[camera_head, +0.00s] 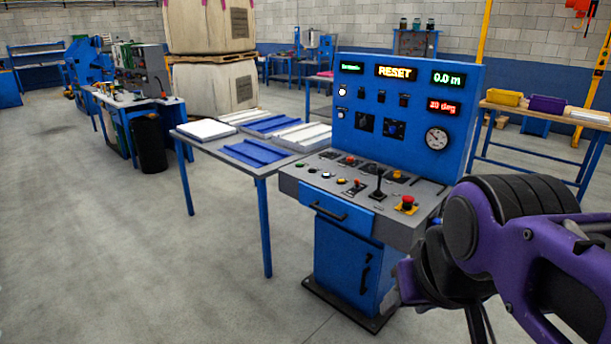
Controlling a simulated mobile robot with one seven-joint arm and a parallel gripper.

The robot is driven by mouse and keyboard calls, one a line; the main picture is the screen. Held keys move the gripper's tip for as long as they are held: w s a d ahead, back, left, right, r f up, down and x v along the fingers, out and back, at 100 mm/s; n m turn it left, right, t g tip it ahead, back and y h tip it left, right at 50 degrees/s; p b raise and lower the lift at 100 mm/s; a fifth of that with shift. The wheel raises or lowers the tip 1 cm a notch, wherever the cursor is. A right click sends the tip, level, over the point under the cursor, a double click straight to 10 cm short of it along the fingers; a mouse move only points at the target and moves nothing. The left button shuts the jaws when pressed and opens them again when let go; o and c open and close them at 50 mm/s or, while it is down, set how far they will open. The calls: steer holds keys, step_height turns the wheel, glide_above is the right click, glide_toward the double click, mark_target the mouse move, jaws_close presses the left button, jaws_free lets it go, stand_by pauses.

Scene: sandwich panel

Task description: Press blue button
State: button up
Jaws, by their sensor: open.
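A blue control console (345,262) stands right of centre, with a grey sloped desk and an upright blue panel (402,157). A red mushroom button (407,202) on a yellow base sits at the desk's right. My purple and black arm fills the lower right, right of the console. My gripper's fingertips are not in view.
A black lever (378,190) stands up from the desk. A grey table (201,150) with white and blue panels adjoins the console on the left. A wooden-topped bench (548,115) stands behind at right. The floor (110,250) at front left is clear.

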jaws_close()
stand_by(1.4)
